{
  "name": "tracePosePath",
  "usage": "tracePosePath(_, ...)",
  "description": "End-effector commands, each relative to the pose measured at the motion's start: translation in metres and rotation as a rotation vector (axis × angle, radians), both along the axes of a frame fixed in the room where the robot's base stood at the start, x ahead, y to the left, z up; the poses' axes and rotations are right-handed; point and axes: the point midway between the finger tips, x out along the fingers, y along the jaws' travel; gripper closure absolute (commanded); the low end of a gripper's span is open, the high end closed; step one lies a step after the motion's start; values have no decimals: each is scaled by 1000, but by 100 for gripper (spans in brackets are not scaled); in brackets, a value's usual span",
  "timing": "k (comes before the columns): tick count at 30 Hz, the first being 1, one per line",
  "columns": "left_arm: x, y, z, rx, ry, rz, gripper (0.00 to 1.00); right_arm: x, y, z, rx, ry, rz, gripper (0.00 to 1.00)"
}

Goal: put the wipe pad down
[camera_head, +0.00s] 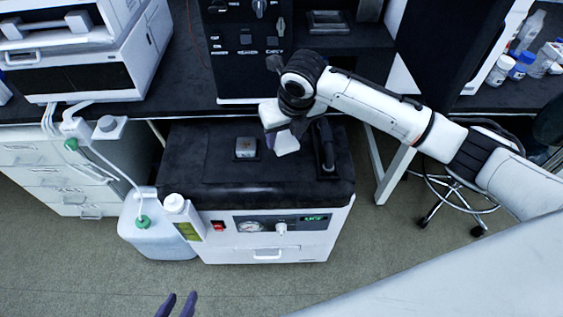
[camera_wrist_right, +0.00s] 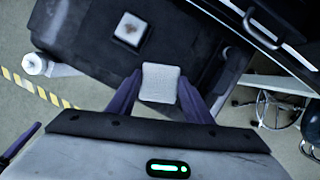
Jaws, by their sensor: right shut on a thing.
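The wipe pad (camera_head: 286,143) is a small white square. It also shows in the right wrist view (camera_wrist_right: 160,83), between the purple fingers. My right gripper (camera_head: 274,135) is shut on the pad, over the black top of the low instrument cabinet (camera_head: 222,170). I cannot tell whether the pad touches that top. My left gripper (camera_head: 178,305) shows only its two purple fingertips at the bottom edge of the head view. They are apart with nothing visible between them.
A small square block (camera_head: 246,148) sits on the black top, left of the pad. A black handle-like part (camera_head: 325,148) stands to the right. A white jug (camera_head: 157,235) stands on the floor at the left. The front left of the top is clear.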

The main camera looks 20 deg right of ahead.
Motion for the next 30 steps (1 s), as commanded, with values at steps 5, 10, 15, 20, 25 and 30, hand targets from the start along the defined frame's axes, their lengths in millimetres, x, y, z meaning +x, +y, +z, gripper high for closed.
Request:
tracePosePath(5, -3, 0, -2, 0, 5, 0, 69, -1, 0, -26, -1, 5, 30, 75)
tracePosePath(10, -4, 0, -3, 0, 8, -1, 69, -1, 0, -55, -1, 4, 28, 75)
tracePosePath(15, -5, 0, -3, 0, 9, -1, 69, 0, 0, -67, -1, 2, 29, 75)
tracePosePath(20, -5, 0, -5, 0, 9, -1, 69, -1, 0, -89, -1, 5, 28, 75)
tracePosePath(25, -5, 0, -5, 0, 10, -1, 69, 0, 1, -102, 0, 0, 28, 75)
tracePosePath(30, -5, 0, -5, 0, 10, -1, 69, 0, 1, -101, -1, 0, 29, 75)
